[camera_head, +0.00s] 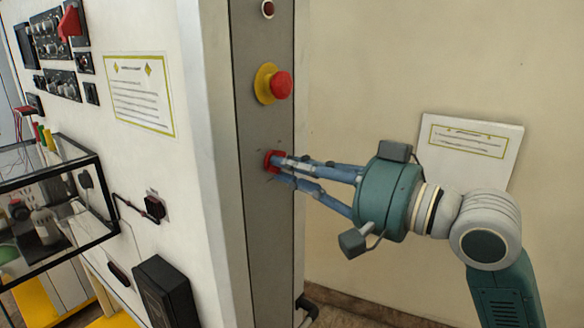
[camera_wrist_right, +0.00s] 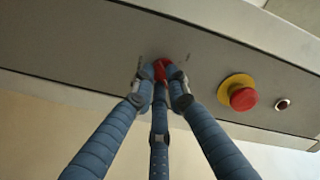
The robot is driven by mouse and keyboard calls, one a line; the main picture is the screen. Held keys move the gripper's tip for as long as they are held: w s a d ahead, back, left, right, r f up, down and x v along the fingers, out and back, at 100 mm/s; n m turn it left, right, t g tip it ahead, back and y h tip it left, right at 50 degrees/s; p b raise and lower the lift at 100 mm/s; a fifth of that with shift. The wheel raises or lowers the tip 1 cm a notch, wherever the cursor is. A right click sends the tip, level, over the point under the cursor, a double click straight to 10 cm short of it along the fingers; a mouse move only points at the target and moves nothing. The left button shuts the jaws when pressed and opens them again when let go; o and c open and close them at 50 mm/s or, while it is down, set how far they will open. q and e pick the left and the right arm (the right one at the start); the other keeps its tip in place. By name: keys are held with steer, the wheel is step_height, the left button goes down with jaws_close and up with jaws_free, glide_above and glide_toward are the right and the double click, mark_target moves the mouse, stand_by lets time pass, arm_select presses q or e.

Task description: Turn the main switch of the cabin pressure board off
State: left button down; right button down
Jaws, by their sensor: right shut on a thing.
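The main switch (camera_head: 268,157) is a small red knob on the grey vertical panel (camera_head: 262,215) of the cabinet. My right gripper (camera_head: 279,168) reaches in from the right, its blue fingers closed around the knob. In the right wrist view the red knob (camera_wrist_right: 160,68) shows between the fingertips (camera_wrist_right: 160,85). The fingers hide part of the knob and its pointer, so I cannot read its position. Faint marks sit on the panel on both sides of it. My left gripper is not in view.
A red mushroom button on a yellow base (camera_head: 281,85) sits just above the switch, with a small dark red round lamp or button (camera_head: 268,9) higher up. A glass case (camera_head: 60,215) stands at left. A white notice board (camera_head: 470,150) is on the wall behind my right arm.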

steer(key=shift+n, duration=0.3)
steer(key=n, duration=1.7)
steer(key=shift+w+r+p, duration=0.1)
steer(key=shift+r+p, duration=0.25)
steer(key=shift+r, duration=0.05)
steer(key=shift+n, duration=0.3)
steer(key=c, duration=1.7)
jaws_free()
steer(key=shift+f, duration=0.1)
